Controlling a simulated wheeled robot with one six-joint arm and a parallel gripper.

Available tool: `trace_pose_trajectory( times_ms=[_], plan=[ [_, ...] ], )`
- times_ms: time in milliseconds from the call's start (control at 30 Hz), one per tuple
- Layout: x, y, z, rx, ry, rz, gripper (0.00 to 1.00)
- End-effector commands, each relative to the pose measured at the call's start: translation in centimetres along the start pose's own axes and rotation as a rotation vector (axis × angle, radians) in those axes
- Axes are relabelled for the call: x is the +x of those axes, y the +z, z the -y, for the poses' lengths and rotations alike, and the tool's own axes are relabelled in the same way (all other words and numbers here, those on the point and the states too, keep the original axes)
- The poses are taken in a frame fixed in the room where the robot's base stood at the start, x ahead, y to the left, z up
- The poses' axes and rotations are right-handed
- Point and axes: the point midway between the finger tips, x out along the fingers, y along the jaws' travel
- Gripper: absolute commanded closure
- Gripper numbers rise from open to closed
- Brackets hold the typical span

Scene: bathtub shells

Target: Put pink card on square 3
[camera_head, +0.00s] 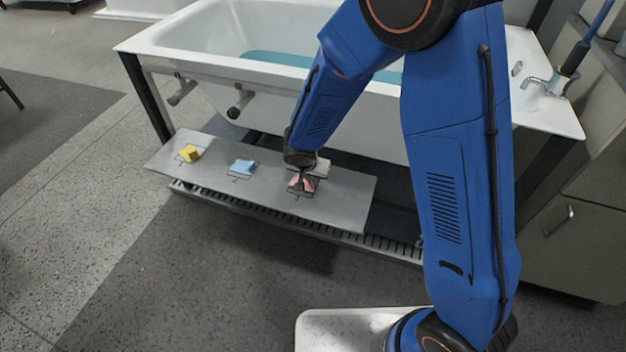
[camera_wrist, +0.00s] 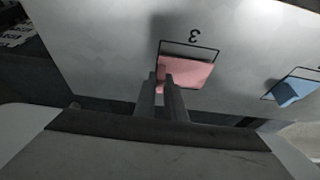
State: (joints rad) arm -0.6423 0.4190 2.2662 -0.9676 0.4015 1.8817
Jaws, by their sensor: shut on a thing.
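The pink card (camera_head: 308,185) is at the square marked 3 on the pale grey board (camera_head: 335,205). In the wrist view the pink card (camera_wrist: 188,72) lies mostly inside the black outline of square 3 (camera_wrist: 190,46), with its near edge by the outline's open-looking side. My gripper (camera_head: 300,176) points down over the square, and its two fingers also show in the wrist view (camera_wrist: 162,82). They are shut on the near-left edge of the pink card. The fingers hide part of that edge, and I cannot tell whether the card rests fully on the board.
A blue card (camera_head: 243,166) lies on a square to the left, and a yellow card (camera_head: 190,153) on the far-left square. A pale block-like thing (camera_head: 321,167) shows just behind my gripper. The white bathtub (camera_head: 215,55) stands behind the board. The board's right end is bare.

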Motion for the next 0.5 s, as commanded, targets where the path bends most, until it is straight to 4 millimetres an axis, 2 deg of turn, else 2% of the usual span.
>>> trace_pose_trajectory(
  times_ms=[433,500],
  plan=[
    [0.62,0.27,-0.03,0.0,0.001,0.0,1.0],
    [0.62,0.26,-0.02,0.0,0.0,0.0,0.78]
  ],
)
